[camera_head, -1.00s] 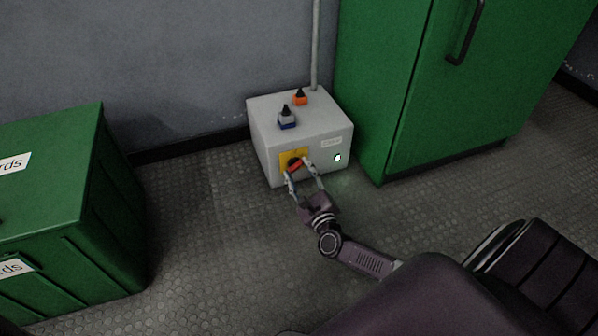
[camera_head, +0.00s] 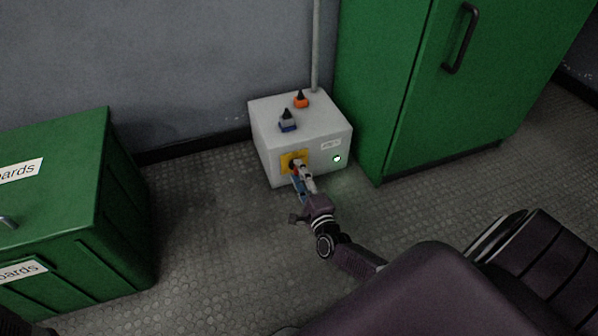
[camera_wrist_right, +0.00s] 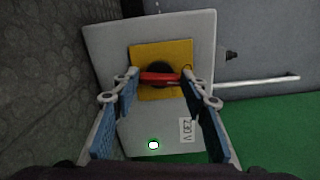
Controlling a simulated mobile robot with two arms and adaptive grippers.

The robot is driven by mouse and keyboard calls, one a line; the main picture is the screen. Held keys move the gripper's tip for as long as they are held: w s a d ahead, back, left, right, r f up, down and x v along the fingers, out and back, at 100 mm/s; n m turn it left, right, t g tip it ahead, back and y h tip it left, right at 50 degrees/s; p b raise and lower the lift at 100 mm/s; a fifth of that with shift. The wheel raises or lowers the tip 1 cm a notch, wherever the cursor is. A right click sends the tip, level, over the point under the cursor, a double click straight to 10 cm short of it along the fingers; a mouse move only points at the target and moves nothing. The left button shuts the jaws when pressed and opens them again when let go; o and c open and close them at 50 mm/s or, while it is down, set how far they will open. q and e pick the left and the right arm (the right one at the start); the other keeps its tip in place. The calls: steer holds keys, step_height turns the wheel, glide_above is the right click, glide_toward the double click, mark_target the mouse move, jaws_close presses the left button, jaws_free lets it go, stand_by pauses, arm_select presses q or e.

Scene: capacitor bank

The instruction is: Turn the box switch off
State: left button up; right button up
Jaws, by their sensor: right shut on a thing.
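The box (camera_head: 303,133) is pale grey and stands on the floor against the wall. On its front is a yellow plate (camera_head: 286,162) with the switch, a red handle on a black round base. In the right wrist view the red switch handle (camera_wrist_right: 160,78) lies across the picture over the yellow plate (camera_wrist_right: 150,53). My right gripper (camera_head: 299,172) is at the front of the box, its fingers shut on the red handle; the wrist view shows the fingertips (camera_wrist_right: 158,80) at the handle's two ends. A green light (camera_head: 337,158) glows on the box front. My left gripper is not in view.
Two connectors, one blue-grey (camera_head: 287,121) and one orange (camera_head: 301,100), stand on the box top. A green cabinet (camera_head: 400,90) stands close at its right, and a green labelled container (camera_head: 60,200) at the left. The floor between is clear.

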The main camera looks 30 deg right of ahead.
steer(key=shift+f+n, duration=0.1)
steer(key=shift+n, duration=0.8)
steer(key=shift+p, duration=0.3)
steer(key=o, duration=1.2)
steer(key=shift+c, duration=0.2)
